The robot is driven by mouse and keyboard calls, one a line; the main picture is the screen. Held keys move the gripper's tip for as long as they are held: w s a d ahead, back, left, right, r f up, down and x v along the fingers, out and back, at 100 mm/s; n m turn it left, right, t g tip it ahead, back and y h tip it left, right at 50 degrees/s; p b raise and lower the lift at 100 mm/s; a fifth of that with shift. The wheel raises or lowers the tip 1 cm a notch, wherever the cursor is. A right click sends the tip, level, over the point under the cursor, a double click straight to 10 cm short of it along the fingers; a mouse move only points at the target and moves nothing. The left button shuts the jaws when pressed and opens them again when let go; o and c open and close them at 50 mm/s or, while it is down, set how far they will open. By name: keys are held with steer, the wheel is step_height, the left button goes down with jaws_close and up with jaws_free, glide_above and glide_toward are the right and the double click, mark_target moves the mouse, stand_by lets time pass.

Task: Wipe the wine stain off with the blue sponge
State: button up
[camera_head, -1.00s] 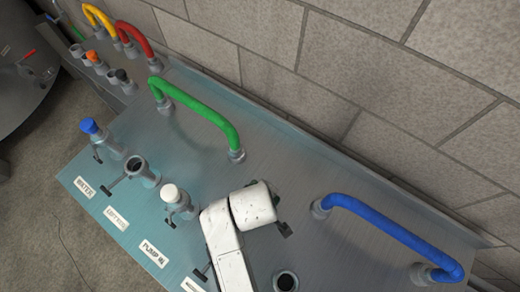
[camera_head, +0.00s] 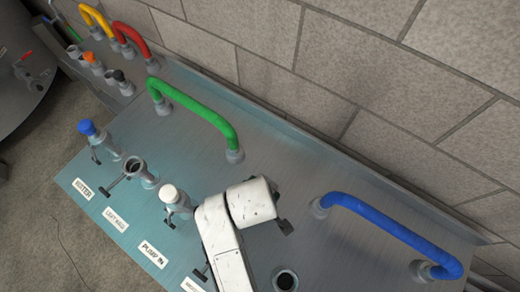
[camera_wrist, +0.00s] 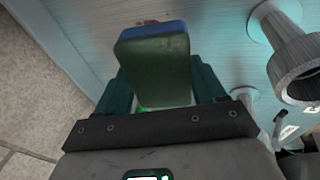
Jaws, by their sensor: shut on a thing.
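The blue sponge (camera_wrist: 153,33) shows in the wrist view as a block with a blue edge and a dark green broad face. My gripper (camera_wrist: 160,78) is shut on it, with a dark green finger on each side. A small reddish patch (camera_wrist: 149,21) shows just past the sponge's far edge on the metal panel; it may be the wine stain, mostly hidden by the sponge. I cannot tell whether the sponge touches the panel. In the head view my white arm hides the gripper and sponge, and no stain shows there.
The brushed metal panel (camera_head: 290,185) carries a green handle (camera_head: 195,103), a blue handle (camera_head: 390,230), and several grey pipe stubs, one blue-capped (camera_head: 87,128) and one white-capped (camera_head: 170,193). A grey pipe fitting (camera_wrist: 293,62) stands close right of the sponge. A block wall (camera_head: 350,70) rises behind.

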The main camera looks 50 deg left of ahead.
steer(key=shift+w+f+g+h, duration=0.2)
steer(key=shift+f+g+h, duration=0.1)
steer(key=shift+f+g, duration=1)
